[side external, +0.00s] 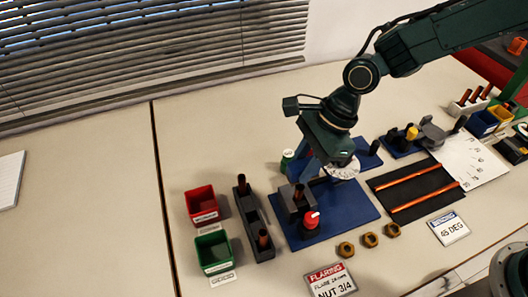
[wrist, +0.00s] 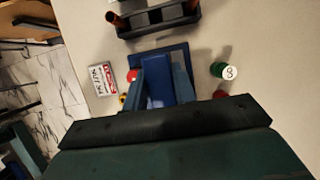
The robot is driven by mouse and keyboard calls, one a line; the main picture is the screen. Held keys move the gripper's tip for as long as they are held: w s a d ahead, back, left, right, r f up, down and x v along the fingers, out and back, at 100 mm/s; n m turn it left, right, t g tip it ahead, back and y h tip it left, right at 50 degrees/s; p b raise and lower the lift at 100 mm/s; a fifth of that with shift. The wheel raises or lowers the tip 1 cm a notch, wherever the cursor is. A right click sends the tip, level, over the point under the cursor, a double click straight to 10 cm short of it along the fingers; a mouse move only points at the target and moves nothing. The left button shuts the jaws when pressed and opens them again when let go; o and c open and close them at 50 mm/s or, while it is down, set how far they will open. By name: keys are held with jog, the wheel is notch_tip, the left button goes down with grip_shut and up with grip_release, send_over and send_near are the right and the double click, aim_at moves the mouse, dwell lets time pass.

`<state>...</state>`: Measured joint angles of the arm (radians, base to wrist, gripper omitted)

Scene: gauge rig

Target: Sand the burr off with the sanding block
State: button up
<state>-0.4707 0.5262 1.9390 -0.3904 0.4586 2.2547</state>
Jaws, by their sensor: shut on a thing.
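My gripper (side external: 304,175) points down over the blue base plate (side external: 345,208), close behind the dark clamp fixture (side external: 288,205). In the wrist view my gripper (wrist: 160,95) has its blue-grey fingers on either side of a blue block (wrist: 158,78), apparently the sanding block, and is shut on it. A copper tube (side external: 298,193) stands upright in the clamp fixture, beside a red knob (side external: 311,220). The knob also shows in the wrist view (wrist: 132,76). The burr is too small to make out. I cannot tell whether the block touches the tube.
A dark rack (side external: 255,222) with copper tubes stands left of the plate, with red (side external: 201,205) and green (side external: 213,251) bins beyond. Several brass nuts (side external: 370,240) and a flaring card (side external: 330,281) lie in front. A black mat (side external: 415,190) with copper tubes lies right. The left table is mostly clear.

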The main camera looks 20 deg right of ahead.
aim_at(295, 180)
jog(key=shift+f, duration=1.4)
jog(key=shift+f, duration=0.6)
dwell(0.5)
jog(key=shift+d, duration=0.1)
jog(key=shift+d, duration=0.7)
jog(key=shift+f, duration=0.1)
jog(key=shift+a, duration=0.1)
jog(key=shift+s+a, duration=0.1)
jog(key=shift+a, duration=1.4)
jog(key=shift+d+f, duration=0.1)
jog(key=shift+d, duration=0.05)
